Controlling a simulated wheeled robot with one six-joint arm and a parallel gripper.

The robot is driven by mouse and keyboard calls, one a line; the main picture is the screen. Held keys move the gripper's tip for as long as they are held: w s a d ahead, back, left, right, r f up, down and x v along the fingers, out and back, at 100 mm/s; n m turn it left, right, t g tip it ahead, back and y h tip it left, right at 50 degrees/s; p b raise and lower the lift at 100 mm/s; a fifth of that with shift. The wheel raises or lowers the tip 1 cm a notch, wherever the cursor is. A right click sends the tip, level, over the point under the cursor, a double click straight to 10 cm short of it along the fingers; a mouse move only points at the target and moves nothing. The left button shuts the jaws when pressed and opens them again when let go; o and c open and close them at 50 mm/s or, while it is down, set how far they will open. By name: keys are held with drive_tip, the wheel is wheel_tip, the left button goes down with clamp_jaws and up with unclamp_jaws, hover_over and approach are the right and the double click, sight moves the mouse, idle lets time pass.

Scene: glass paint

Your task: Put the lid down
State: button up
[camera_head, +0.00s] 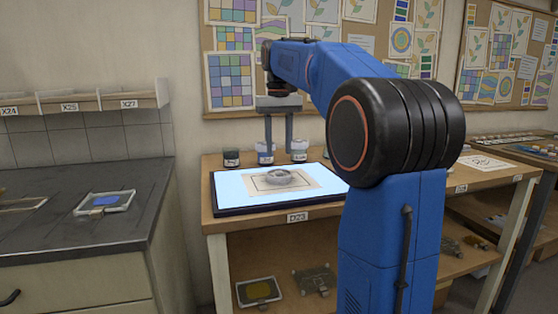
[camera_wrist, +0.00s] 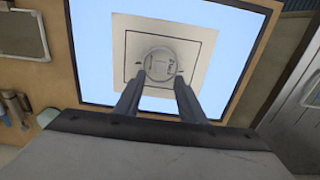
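A round, clear-grey shallow dish-like object (camera_head: 283,177) lies on a pale paper sheet (camera_head: 313,184) with a dark square outline, on the lit panel. It also shows in the wrist view (camera_wrist: 160,65), inside the drawn square. Whether it is a lid, or a dish with a lid on, I cannot tell. My gripper (camera_head: 279,146) points down above and apart from it. The two fingers (camera_wrist: 160,92) stand apart with nothing visible between them.
The glowing panel (camera_head: 233,192) with a dark frame lies on the wooden table (camera_head: 214,222). A dark counter (camera_head: 40,225) stands left, with a framed blue piece (camera_head: 106,202). The panel around the paper is clear.

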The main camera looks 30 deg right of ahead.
drive_tip(key=shift+r, duration=2.7)
drive_tip(key=s+a+f+n+t, duration=0.1)
drive_tip(key=s+a+f, duration=0.4)
drive_tip(key=s+f, duration=0.5)
drive_tip(key=s+a+f+n+t, duration=0.1)
drive_tip(key=s+a+f, duration=0.4)
drive_tip(key=s+f, duration=0.5)
drive_tip(key=s+a+f+n+t, duration=0.1)
drive_tip(key=s+a+f, duration=0.4)
drive_tip(key=s+f, duration=0.5)
wheel_tip(320, 180, down, 3)
drive_tip(key=shift+a+f+t, duration=0.1)
drive_tip(key=shift+a+t, duration=0.25)
drive_tip(key=shift+t, duration=0.45)
drive_tip(key=shift+s, duration=0.1)
